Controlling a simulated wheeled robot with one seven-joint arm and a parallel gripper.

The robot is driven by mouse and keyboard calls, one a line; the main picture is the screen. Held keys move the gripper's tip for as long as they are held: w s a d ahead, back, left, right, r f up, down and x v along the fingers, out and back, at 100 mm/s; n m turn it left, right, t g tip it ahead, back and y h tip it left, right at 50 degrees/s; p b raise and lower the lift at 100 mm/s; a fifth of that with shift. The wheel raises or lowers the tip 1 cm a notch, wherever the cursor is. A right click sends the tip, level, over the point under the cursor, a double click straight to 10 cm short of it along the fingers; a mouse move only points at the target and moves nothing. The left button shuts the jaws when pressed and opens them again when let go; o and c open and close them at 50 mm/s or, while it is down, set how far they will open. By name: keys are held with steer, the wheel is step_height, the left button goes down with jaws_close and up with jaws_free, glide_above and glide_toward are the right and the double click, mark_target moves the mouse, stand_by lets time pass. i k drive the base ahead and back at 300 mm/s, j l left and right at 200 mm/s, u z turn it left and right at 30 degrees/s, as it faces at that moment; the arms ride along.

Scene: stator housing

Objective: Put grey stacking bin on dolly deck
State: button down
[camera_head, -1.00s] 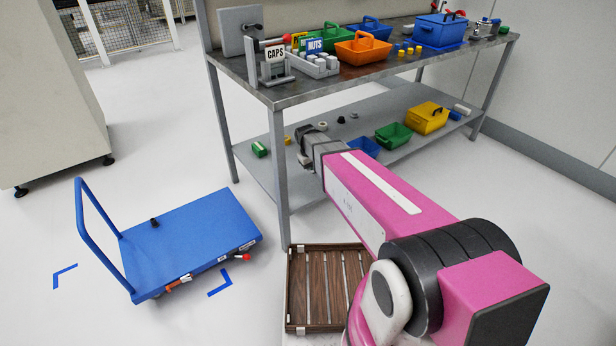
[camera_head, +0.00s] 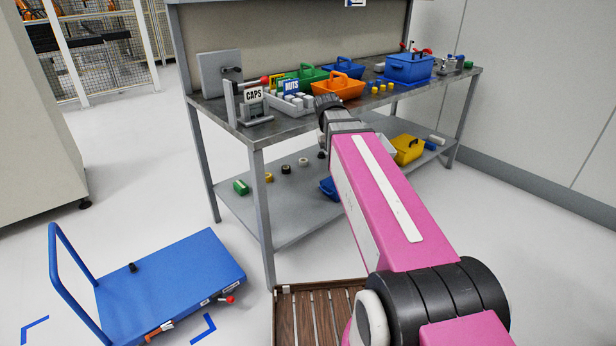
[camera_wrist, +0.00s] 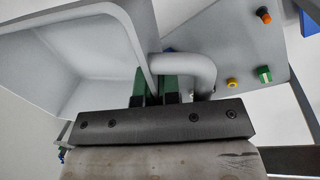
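The grey stacking bin (camera_wrist: 75,65) fills the left of the wrist view, with its pale inside showing and a rounded handle (camera_wrist: 200,70) on its right side. My gripper (camera_wrist: 155,88) has its green-padded fingers on both sides of the bin's wall beside the handle, closed on it. In the head view my gripper (camera_head: 328,106) is by the workbench's front edge, its fingers hard to see. A pale patch of bin (camera_head: 386,147) shows right of my arm, which hides most of it. The blue dolly deck (camera_head: 175,280) is empty but for a small black knob, at lower left.
The workbench top (camera_head: 290,125) carries bins, a caps stand and a nuts rack. Its lower shelf (camera_head: 285,210) holds small parts, a blue bin (camera_head: 328,187) and a yellow bin (camera_head: 408,149). A slatted wooden crate (camera_head: 300,318) stands in front. Floor between dolly and bench is clear.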

mark_target(153, 286)
steer(key=k+j+u, duration=0.1)
steer(key=j, duration=0.25)
steer(key=k+j+u, duration=0.15)
steer(key=j, duration=0.2)
steer(key=j+u, duration=0.1)
steer(key=j, duration=0.25)
steer(key=i+j+u, duration=0.2)
steer(key=j, duration=0.2)
steer(key=i+j+u, duration=0.2)
steer(key=j, duration=0.2)
